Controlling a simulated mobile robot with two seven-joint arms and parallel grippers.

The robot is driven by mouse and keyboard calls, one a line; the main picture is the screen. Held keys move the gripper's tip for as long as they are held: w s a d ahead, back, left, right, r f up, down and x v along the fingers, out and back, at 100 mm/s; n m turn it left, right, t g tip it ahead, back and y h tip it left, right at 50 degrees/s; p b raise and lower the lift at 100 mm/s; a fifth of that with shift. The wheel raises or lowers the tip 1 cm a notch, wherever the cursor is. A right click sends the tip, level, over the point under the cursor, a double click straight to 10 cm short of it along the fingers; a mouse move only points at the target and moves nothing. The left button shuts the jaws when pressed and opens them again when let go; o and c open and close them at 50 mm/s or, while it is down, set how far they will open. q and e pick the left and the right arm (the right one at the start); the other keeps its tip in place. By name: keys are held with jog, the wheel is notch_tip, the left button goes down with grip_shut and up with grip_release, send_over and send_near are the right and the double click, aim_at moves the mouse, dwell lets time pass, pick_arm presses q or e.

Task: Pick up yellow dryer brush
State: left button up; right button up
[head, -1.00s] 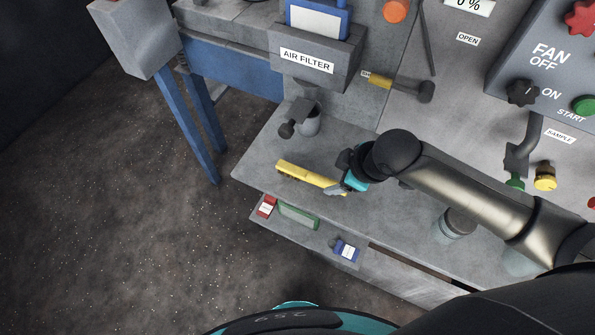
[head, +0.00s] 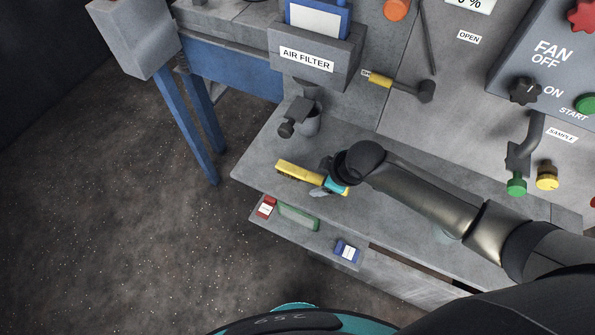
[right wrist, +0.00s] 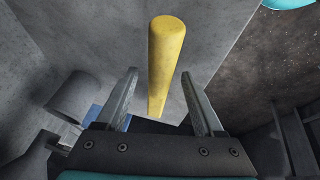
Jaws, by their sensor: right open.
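The yellow dryer brush (head: 299,172) lies on the grey bench top, a long yellow bar seen from above. My right gripper (head: 322,179) is over its right part, and its right end shows just past the gripper. In the right wrist view the yellow brush (right wrist: 166,62) stretches away between the two fingers of the open gripper (right wrist: 160,92). Gaps show on both sides, and the fingers do not grip it. My left gripper is not in view.
The bench top (head: 262,155) is clear left of the brush. A grey cup-like holder (head: 310,122) stands behind it. Red (head: 266,207), green (head: 298,216) and blue (head: 347,251) items sit along the lower front ledge. A control panel (head: 545,60) is at right.

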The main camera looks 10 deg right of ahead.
grip_shut()
dwell(0.5)
